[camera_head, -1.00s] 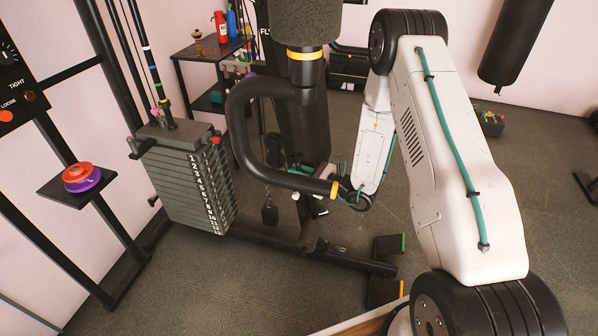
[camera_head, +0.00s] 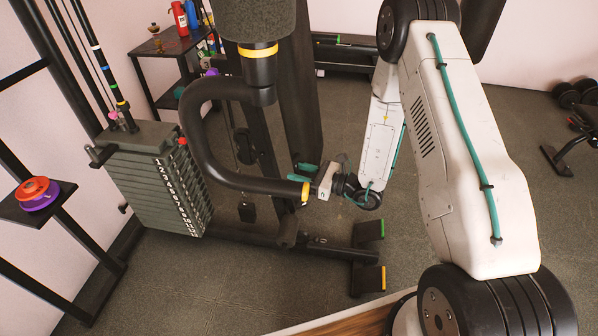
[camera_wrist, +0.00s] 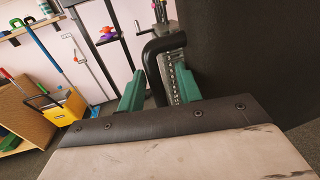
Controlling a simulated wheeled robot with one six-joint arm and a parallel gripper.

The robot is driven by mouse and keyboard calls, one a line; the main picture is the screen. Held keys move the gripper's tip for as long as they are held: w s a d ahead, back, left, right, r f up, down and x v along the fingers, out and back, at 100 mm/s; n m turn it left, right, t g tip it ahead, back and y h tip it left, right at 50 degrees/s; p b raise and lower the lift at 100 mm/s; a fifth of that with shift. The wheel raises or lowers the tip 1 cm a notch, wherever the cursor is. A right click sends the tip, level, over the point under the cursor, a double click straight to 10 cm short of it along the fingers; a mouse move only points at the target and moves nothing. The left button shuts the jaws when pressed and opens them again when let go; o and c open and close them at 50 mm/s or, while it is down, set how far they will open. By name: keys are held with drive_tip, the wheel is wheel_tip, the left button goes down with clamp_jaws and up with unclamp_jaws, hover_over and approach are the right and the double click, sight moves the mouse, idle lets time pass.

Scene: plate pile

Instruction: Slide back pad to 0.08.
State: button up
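A tall dark upright panel (camera_head: 302,85), which looks like the back pad, stands on the exercise machine at top centre in the head view. In the wrist view a large dark panel (camera_wrist: 250,60) fills the upper right, likely the same pad. My gripper (camera_head: 304,172) is just beyond the end of the curved black handle bar, low in front of the upright. In the wrist view the green fingers of my gripper (camera_wrist: 158,88) are apart, with nothing seen held between them. Whether a finger touches the pad cannot be told. No position scale is readable.
The curved handle bar (camera_head: 200,150) with a yellow band runs close to my gripper. A weight stack (camera_head: 160,185) stands at left. A foot bracket (camera_head: 368,258) sits low at centre. Open floor lies to the right. A yellow bucket (camera_wrist: 65,105) shows in the wrist view.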

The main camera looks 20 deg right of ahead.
drive_tip(key=shift+a, duration=0.25)
drive_tip(key=shift+s+d, duration=0.1)
drive_tip(key=v, duration=0.7)
drive_tip(key=shift+s+d, duration=0.15)
drive_tip(key=shift+d, duration=0.15)
